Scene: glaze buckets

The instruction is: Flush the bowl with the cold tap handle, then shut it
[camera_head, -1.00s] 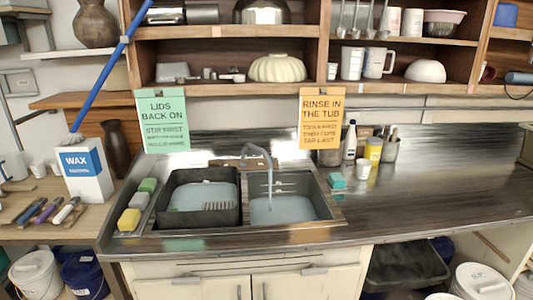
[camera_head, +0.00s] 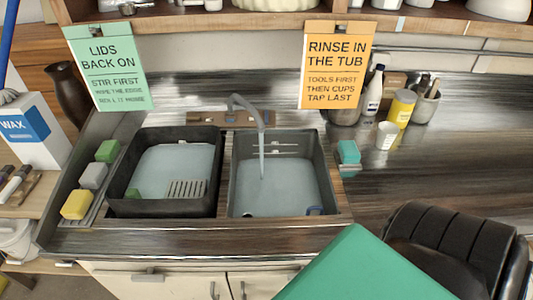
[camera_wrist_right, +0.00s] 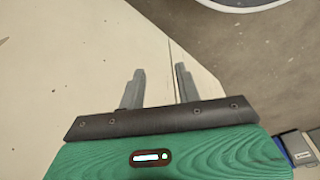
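The sink's tap (camera_head: 246,105) has a curved grey spout over the right basin (camera_head: 330,170). A thin stream of water (camera_head: 262,158) falls from it into standing water. The tap's base plate (camera_head: 215,119) lies behind the basins; I cannot make out which part is the cold handle. My right gripper (camera_wrist_right: 160,72) is open and empty in the right wrist view, low and away from the tap. My left gripper is not in view.
A black tub (camera_head: 124,175) with water and a grate fills the left side. Sponges (camera_head: 93,176) lie left of it. A teal sponge (camera_head: 349,153), a white cup (camera_head: 387,135) and bottles stand right of the sink. An orange sign (camera_head: 335,65) hangs behind.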

